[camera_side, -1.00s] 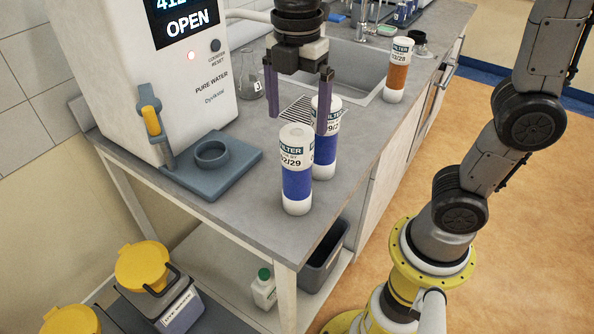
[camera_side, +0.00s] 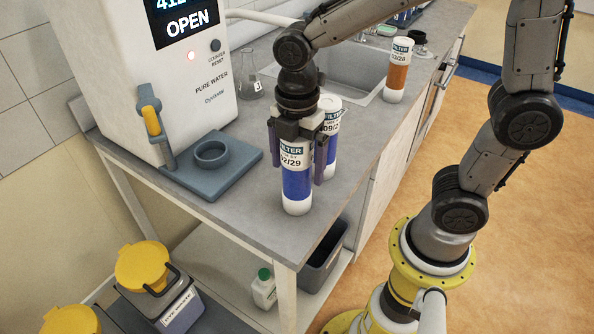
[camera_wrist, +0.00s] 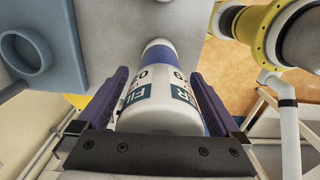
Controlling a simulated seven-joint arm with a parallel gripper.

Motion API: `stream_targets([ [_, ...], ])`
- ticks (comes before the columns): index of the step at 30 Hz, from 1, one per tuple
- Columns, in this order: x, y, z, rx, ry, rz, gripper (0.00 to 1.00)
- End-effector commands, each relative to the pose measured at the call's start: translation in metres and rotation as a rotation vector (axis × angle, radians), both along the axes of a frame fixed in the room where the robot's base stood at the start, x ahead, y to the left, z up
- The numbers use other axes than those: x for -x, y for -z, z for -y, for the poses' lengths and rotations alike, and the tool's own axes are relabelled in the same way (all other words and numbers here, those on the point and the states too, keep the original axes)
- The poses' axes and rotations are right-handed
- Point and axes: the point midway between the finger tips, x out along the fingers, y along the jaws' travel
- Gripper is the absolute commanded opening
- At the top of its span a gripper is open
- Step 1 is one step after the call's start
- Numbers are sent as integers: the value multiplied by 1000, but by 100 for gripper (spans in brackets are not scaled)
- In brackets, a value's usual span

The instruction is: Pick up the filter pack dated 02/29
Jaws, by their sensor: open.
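The filter pack dated 02/29 (camera_side: 297,184) is a white cylinder with a blue band, upright near the counter's front corner. My gripper (camera_side: 297,168) is lowered over it from above, open, with one purple finger on each side of it. In the wrist view the pack (camera_wrist: 164,100) lies between my two fingers (camera_wrist: 160,100); I see a gap at the left finger and cannot tell about contact at the right. A second blue filter pack (camera_side: 331,150), its label partly hidden, stands just behind and to the right. An orange-banded filter pack (camera_side: 397,78), label ending in 28, stands far back.
The water machine (camera_side: 195,75) reads OPEN, with a grey round holder (camera_side: 211,153) on its base plate at left. A flask (camera_side: 250,85) and a sink (camera_side: 355,70) are behind. The counter's front edge is close to the pack.

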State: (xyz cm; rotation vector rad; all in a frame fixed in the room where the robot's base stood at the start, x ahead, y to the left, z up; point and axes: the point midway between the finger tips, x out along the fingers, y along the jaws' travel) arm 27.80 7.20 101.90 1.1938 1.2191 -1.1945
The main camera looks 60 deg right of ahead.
Motion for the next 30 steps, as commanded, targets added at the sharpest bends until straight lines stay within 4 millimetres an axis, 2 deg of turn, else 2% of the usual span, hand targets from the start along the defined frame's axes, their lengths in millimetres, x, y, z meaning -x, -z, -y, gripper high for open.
stream_targets([
  [5,0,0,0,0,0,0,98],
  [21,0,-1,0,0,0,1,1],
  [30,-1,-2,0,-1,0,4,0],
])
